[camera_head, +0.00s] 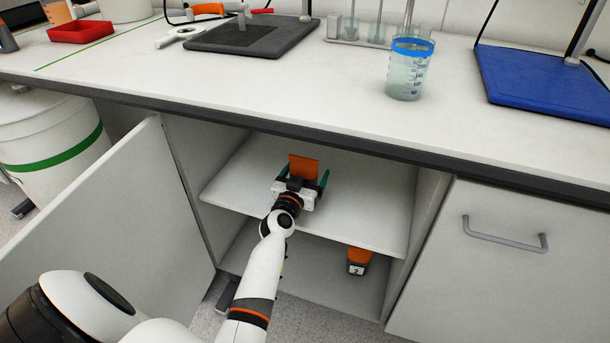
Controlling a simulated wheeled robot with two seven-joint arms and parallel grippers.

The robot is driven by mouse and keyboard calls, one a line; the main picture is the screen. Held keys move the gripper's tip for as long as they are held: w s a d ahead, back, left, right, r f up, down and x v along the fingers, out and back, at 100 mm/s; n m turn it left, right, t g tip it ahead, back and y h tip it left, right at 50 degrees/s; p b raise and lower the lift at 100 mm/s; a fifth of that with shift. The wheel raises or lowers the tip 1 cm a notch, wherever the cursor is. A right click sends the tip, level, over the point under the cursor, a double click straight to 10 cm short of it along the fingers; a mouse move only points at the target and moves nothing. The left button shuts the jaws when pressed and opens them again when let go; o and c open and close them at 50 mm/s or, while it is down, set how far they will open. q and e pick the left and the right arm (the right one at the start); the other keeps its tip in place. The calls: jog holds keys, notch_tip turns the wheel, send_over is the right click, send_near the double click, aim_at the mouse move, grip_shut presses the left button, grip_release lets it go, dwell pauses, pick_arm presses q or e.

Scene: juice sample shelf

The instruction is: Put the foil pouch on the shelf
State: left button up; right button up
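An orange object (303,166), which looks like the pouch, stands upright on the upper shelf (365,200) inside the open cupboard. My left gripper (305,172) reaches into the cupboard just in front of it. Its teal fingers are spread wide, one on each side of the orange object, with what looks like a small gap. The lower part of the object is hidden behind the gripper. My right gripper is not in view.
An open door (115,235) stands left of the cupboard. The shelf is clear right of the gripper. An orange and black container marked 2 (357,262) stands on the cupboard floor. The worktop (300,85) overhangs the shelf and carries a beaker (408,75).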

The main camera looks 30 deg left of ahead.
pick_arm(q)
jog(key=p+v, duration=0.1)
jog(key=v, duration=0.5)
jog(key=shift+r, duration=0.15)
jog(key=p+v, duration=0.1)
jog(key=v, duration=0.4)
jog(key=shift+s, duration=0.2)
jog(key=shift+s+d, duration=0.15)
jog(key=shift+s, duration=0.1)
jog(key=s+d+f+m+g+h, duration=0.2)
jog(key=s+d+m+g+h, duration=0.15)
jog(key=d, duration=0.25)
jog(key=s+d+f+m+g+h, duration=0.2)
jog(key=s+d+h, duration=0.15)
jog(key=d, duration=0.25)
jog(key=s+d+f+g+y, duration=0.2)
jog(key=s+g, duration=0.6)
jog(key=s, duration=0.9)
jog(key=shift+s+n, duration=0.25)
jog(key=shift+n, duration=0.1)
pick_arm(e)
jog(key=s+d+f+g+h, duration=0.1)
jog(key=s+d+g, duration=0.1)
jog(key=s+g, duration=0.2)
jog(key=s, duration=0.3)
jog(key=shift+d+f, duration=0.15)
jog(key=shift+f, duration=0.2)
